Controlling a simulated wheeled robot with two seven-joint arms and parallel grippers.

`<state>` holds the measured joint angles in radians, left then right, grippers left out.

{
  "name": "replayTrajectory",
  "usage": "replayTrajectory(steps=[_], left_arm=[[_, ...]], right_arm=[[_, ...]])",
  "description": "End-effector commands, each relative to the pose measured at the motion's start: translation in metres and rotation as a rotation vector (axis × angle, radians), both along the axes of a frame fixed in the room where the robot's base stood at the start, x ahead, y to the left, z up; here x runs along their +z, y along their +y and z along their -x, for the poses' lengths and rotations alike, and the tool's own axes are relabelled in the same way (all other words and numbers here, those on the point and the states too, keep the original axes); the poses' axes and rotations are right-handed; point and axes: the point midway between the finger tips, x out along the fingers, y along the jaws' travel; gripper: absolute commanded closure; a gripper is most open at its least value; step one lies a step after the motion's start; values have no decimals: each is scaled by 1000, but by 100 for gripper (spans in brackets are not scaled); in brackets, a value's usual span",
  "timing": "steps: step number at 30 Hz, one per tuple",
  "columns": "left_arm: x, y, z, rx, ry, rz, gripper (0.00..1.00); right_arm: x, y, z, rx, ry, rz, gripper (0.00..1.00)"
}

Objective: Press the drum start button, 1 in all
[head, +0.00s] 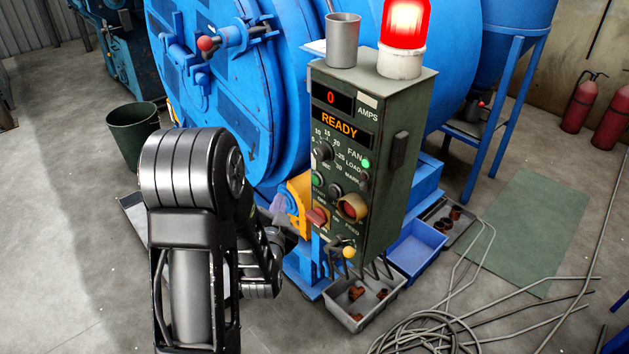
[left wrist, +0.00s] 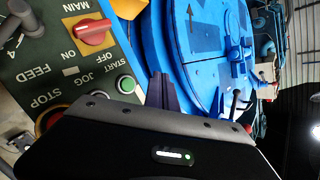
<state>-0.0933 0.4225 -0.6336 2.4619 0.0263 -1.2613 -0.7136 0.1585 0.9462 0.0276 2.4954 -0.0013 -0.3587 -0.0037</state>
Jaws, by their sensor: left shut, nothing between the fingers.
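The control box (head: 390,150) stands upright, its sloped front carrying the drum controls. The green start button (head: 318,179) is at the left edge of the panel, and it also shows in the left wrist view (left wrist: 126,84) under the label START. My left gripper (head: 284,206) is shut and empty, just left of the panel and lower than the button. In the left wrist view its fingertips (left wrist: 161,80) are right of the button, apart from it, in front of the blue drum (left wrist: 205,45). My right gripper is not in view.
The red main switch (head: 318,217) and the red stop button (head: 352,207) sit lower on the panel. The display (head: 340,125) reads READY. A metal cup (head: 342,42) and a lit red beacon (head: 405,30) stand on top. Grey trays (head: 362,318) and cables lie on the floor.

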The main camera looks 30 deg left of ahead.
Motion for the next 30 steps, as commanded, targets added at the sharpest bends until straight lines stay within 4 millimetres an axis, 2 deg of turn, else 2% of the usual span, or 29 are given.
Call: replayTrajectory(steps=[18,30], left_arm=[[-1,-21,-69,-2,0,0,100],[0,-23,-76,0,1,1,100]], right_arm=[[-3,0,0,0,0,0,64],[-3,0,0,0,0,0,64]])
